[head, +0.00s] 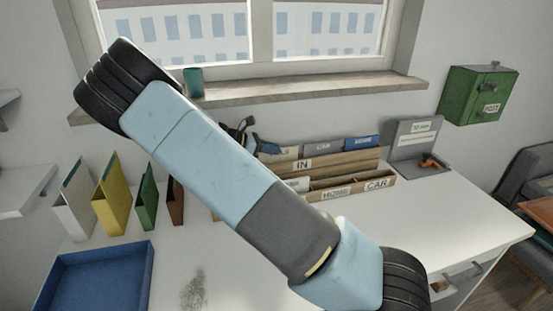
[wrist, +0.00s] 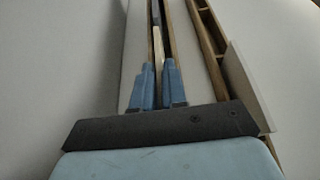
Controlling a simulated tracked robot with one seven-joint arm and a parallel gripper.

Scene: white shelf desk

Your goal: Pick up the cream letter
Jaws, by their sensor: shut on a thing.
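My gripper (wrist: 158,68) points down into the wooden letter rack (head: 345,160), at its left part. In the wrist view its two blue fingers are close together on a thin cream edge, which looks like the cream letter (wrist: 157,44). The letter stands on edge between the rack's wooden walls, and its lower part is hidden. In the head view my arm covers much of the rack's left end, and only part of my gripper (head: 243,132) shows behind the arm.
Another pale letter (wrist: 248,85) stands in a front compartment. Coloured dividers stand at the rack's back. A grey stand (head: 418,150) is to the right, a green box (head: 478,95) hangs on the wall. Upright folders (head: 112,195) and a blue tray (head: 145,265) are left.

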